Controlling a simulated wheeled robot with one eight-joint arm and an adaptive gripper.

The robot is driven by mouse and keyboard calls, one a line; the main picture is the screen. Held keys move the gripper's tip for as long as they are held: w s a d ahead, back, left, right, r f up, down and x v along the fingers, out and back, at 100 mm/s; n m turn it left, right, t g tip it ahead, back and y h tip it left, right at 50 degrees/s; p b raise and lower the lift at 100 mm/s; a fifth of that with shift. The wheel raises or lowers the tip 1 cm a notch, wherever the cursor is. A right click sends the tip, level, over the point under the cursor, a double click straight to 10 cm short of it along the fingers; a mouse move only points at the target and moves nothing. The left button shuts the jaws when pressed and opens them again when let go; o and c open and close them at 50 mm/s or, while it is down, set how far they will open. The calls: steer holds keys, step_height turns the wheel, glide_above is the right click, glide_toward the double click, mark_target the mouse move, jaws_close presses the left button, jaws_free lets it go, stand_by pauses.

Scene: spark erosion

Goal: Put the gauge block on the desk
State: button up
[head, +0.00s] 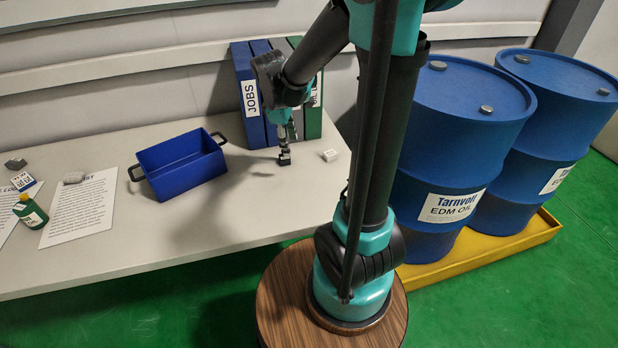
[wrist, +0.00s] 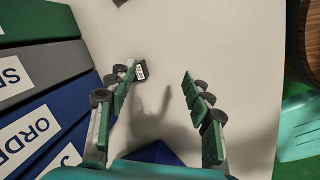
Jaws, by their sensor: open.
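My gripper (wrist: 160,78) is open over the desk (head: 235,215), with a wide gap between its fingers. In the head view my gripper (head: 285,142) points down in front of the binders. A small dark block with a white label (wrist: 140,70) shows beside the left fingertip in the wrist view. I cannot tell whether they touch. In the head view a dark shape (head: 284,159) shows at the fingertips. A small pale block (head: 330,155) lies on the desk to the right of my gripper. No readable marking shows which block is the gauge block.
A blue open bin (head: 182,166) stands left of my gripper. Upright binders (head: 247,95) stand behind it. Printed sheets (head: 80,208), a green bottle (head: 31,212) and small grey blocks (head: 73,178) are at the left. Blue drums (head: 450,140) stand beyond the desk's right end.

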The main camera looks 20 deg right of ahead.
steer(key=s+d+f+m+t, duration=0.1)
steer(key=s+f+m, duration=0.1)
steer(key=s+m, duration=0.2)
steer(key=s+d+f+m+t+y, duration=0.1)
steer(key=s+m, duration=0.3)
steer(key=s, duration=0.2)
steer(key=s+d+f+m+t+y, duration=0.1)
steer(key=s+f+m, duration=0.1)
steer(key=s+m, duration=0.2)
steer(key=shift+s+d+f, duration=0.15)
steer(key=shift+s+f, duration=0.15)
steer(key=shift+s, duration=0.15)
